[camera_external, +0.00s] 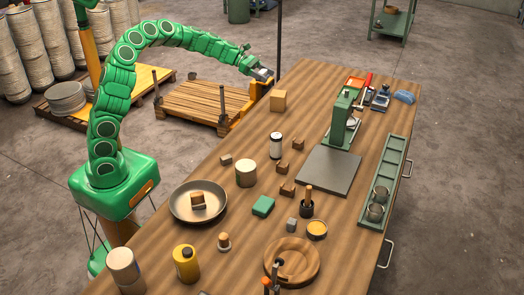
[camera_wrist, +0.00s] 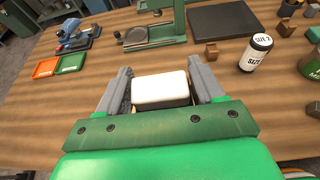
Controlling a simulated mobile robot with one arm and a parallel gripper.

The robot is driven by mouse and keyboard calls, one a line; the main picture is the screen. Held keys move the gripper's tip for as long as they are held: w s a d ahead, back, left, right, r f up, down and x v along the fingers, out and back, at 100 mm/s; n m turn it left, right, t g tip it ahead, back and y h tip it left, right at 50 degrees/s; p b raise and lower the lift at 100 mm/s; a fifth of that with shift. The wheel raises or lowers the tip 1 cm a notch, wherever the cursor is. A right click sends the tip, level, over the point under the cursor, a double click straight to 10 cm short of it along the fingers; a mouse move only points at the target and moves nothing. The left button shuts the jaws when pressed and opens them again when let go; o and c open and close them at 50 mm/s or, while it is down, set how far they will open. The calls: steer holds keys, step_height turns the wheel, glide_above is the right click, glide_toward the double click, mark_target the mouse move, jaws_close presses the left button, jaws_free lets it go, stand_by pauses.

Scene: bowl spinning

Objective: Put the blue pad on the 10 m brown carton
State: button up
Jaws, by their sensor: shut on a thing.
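My gripper (camera_external: 262,74) is over the far left edge of the table. In the wrist view my gripper (camera_wrist: 162,88) is shut on a white-topped block (camera_wrist: 160,88) with dark sides. Thin light-brown edges show around the block's lower sides; I cannot tell whether they belong to it or to something below. A brown carton (camera_external: 278,101) stands on the table just below and right of the gripper in the external view. No 10 m marking is readable. A blue pad-like thing (camera_external: 404,96) lies at the table's far right corner.
A green press (camera_external: 343,122) stands behind a dark plate (camera_external: 330,170). A labelled can (camera_external: 276,146) and small brown blocks (camera_external: 287,188) stand mid-table. A green tray (camera_external: 391,160) runs along the right edge. A pan (camera_external: 180,208) and a wooden plate (camera_external: 309,263) are nearer.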

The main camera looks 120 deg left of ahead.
steer(key=v, duration=0.5)
glide_above(280, 94)
steer(key=shift+s+a+f, duration=0.1)
steer(key=shift+s+f, duration=0.05)
steer(key=shift+f, duration=4.75)
steer(key=shift+a+f, duration=0.1)
steer(key=shift+a+f, duration=0.1)
steer(key=shift+f, duration=1.6)
steer(key=o, duration=1)
steer(key=shift+f, duration=0.1)
